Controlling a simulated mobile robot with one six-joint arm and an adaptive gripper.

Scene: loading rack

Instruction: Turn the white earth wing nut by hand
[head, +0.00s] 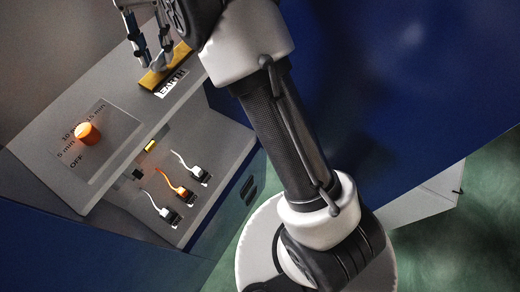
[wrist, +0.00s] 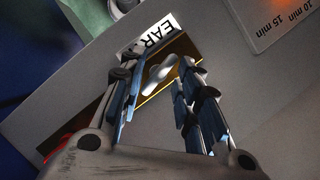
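The white wing nut (wrist: 158,76) sits on a yellow brass plate (wrist: 183,45) beside the EARTH label (wrist: 150,42) in the wrist view. My gripper (wrist: 154,74) is open, with one finger on each side of the nut. Gaps show between the nut and both fingers in this view. In the head view my gripper (head: 149,58) points down at the brass plate (head: 152,80), above the EARTH label (head: 172,83). The nut is small and partly hidden there, and I cannot tell the fingertips' height above the plate.
An orange knob (head: 87,132) on a timer dial stands on the same grey panel, to the left. Below the panel edge are several plugs with cables (head: 176,188). A large blue wall (head: 420,90) is on the right.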

